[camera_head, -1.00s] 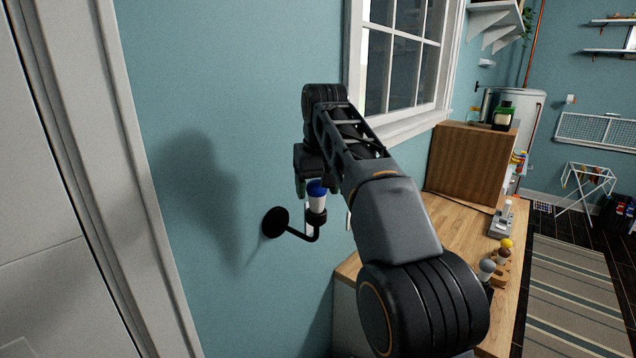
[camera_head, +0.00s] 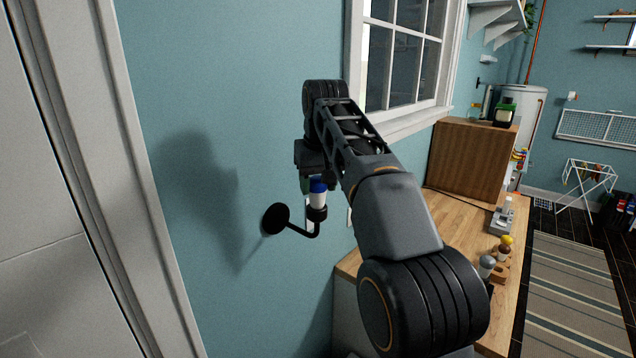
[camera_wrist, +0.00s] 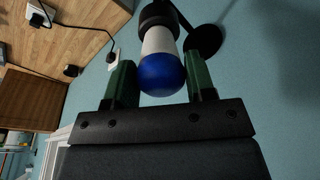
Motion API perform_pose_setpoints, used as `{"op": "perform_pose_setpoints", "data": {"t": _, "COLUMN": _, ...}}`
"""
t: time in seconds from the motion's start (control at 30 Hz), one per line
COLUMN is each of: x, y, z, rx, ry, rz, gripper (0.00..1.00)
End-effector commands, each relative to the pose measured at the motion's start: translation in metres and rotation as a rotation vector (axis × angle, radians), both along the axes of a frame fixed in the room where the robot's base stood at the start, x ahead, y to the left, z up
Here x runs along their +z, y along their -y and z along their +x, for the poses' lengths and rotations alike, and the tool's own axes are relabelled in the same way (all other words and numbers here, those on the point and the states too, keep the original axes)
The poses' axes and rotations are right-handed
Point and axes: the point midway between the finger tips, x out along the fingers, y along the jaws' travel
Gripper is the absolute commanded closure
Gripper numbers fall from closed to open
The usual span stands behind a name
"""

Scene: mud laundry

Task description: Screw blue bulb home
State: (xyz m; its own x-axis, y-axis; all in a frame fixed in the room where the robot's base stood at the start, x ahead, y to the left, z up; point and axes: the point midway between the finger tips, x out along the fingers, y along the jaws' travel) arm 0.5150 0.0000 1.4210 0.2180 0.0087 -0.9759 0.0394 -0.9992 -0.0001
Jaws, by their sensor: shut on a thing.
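The blue bulb (camera_head: 317,194) has a blue dome and a white lower body. It stands upright in the black socket (camera_head: 317,213) of a wall lamp arm. In the wrist view the bulb (camera_wrist: 161,72) lies between the two green fingers of my gripper (camera_wrist: 161,66), its dome towards the palm. My gripper is shut on the bulb, though the contact itself is hard to see. The socket (camera_wrist: 157,15) is beyond the white body. The bulb's threaded end is hidden inside the socket.
The lamp's round black wall plate (camera_head: 275,218) is on the teal wall, left of the socket. A wooden counter (camera_head: 420,208) at right holds a grey bulb (camera_head: 487,263), a yellow bulb (camera_head: 507,240) and a wooden cabinet (camera_head: 470,160). A window (camera_head: 405,60) is above.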

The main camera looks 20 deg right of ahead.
Motion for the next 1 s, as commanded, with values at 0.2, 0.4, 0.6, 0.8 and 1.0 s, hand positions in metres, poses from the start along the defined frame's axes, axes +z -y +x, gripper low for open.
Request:
{"op": "perform_pose_setpoints", "data": {"t": 0.2, "x": 0.0, "y": 0.0, "z": 0.0, "rx": 0.0, "ry": 0.0, "rz": 0.0, "gripper": 0.75}}
{"op": "perform_pose_setpoints", "data": {"t": 0.4, "x": 0.0019, "y": -0.0007, "z": -0.0001, "rx": -0.064, "ry": 0.0, "rz": -0.001, "gripper": 0.79}}
{"op": "perform_pose_setpoints", "data": {"t": 0.6, "x": 0.0013, "y": -0.0015, "z": -0.0001, "rx": -0.202, "ry": 0.0, "rz": 0.0, "gripper": 0.79}}
{"op": "perform_pose_setpoints", "data": {"t": 0.8, "x": -0.0001, "y": -0.0013, "z": 0.0, "rx": -0.263, "ry": 0.001, "rz": 0.0, "gripper": 0.79}}
{"op": "perform_pose_setpoints", "data": {"t": 1.0, "x": -0.0002, "y": -0.0014, "z": 0.0001, "rx": -0.265, "ry": 0.001, "rz": 0.0, "gripper": 0.79}}
